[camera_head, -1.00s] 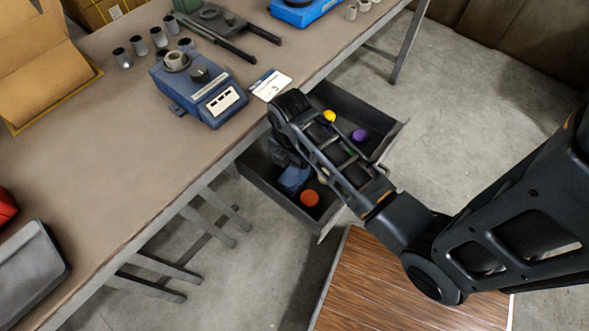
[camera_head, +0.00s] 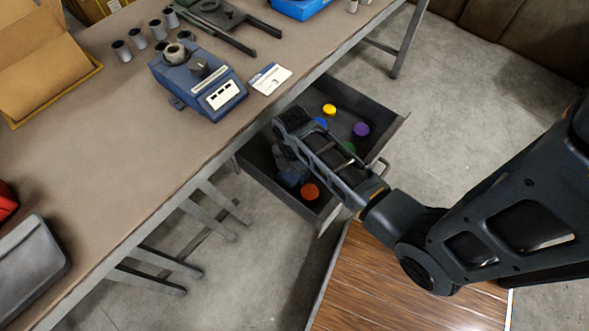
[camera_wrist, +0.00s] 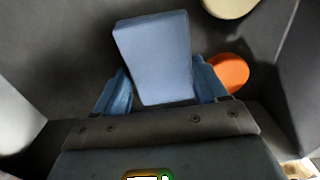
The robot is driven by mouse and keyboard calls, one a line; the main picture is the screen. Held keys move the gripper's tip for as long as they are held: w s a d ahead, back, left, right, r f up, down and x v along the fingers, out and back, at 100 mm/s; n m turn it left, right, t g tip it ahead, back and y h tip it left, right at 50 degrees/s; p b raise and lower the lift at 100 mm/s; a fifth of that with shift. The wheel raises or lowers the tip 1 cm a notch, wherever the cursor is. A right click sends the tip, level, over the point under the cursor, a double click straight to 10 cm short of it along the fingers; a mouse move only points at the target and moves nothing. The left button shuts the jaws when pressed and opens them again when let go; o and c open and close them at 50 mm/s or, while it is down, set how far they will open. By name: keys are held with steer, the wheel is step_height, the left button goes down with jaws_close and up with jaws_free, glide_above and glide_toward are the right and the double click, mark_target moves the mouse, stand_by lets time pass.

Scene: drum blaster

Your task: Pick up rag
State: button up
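The rag, a folded light-blue block (camera_wrist: 157,55), lies on the dark floor of the open drawer (camera_head: 262,189). In the head view a small blue patch (camera_head: 291,178) below my wrist appears to be the rag, mostly covered by my arm. My gripper (camera_wrist: 162,88) is low inside the drawer, pointing down. Its two blue fingers stand apart, one on each side of the rag's near end. The fingers look close to the rag's sides, but I cannot see a firm grip.
An orange-red cap (camera_wrist: 228,72) lies just right of the right finger. Yellow (camera_head: 329,109) and purple (camera_head: 361,129) caps lie farther back in the drawer. A cream object (camera_wrist: 230,6) is at the wrist view's top. The table edge (camera_head: 225,150) borders the drawer.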

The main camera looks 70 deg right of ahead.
steer(key=c, duration=0.4)
steer(key=shift+r, duration=0.1)
steer(key=shift+r, duration=0.45)
steer(key=r, duration=0.2)
steer(key=d+r, duration=0.1)
steer(key=shift+s+r, duration=0.35)
steer(key=s+d+r, duration=0.6)
steer(key=d, duration=0.2)
steer(key=shift+d+r, duration=0.15)
steer(key=shift+d, duration=0.2)
